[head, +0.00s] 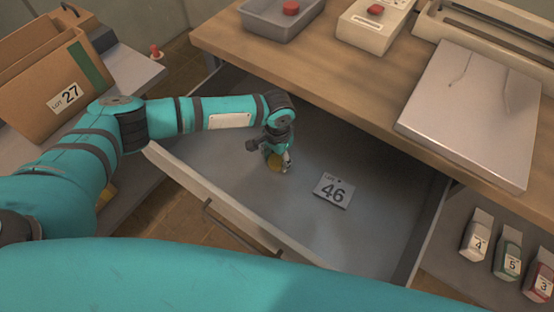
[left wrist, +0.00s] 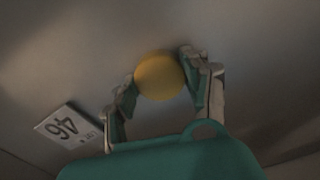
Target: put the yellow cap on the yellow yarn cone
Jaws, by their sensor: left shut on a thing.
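My left gripper (head: 279,164) reaches down into the open drawer (head: 240,180) in the head view. It is shut on a round yellow thing (head: 274,162), which looks like the yellow cap. In the left wrist view the yellow cap (left wrist: 160,76) sits between the two fingertips of the left gripper (left wrist: 160,82). I cannot tell whether the cap still touches the drawer floor. No yellow yarn cone can be made out in either view. My right gripper is not in view.
A plate marked 46 (head: 333,190) lies in the drawer, right of the gripper. The wooden worktop (head: 300,70) overhangs the drawer's back and carries a grey tray (head: 281,22) and a flat metal panel (head: 470,105). A box marked 27 (head: 50,85) stands at the left. Several small cartons (head: 508,252) stand at lower right.

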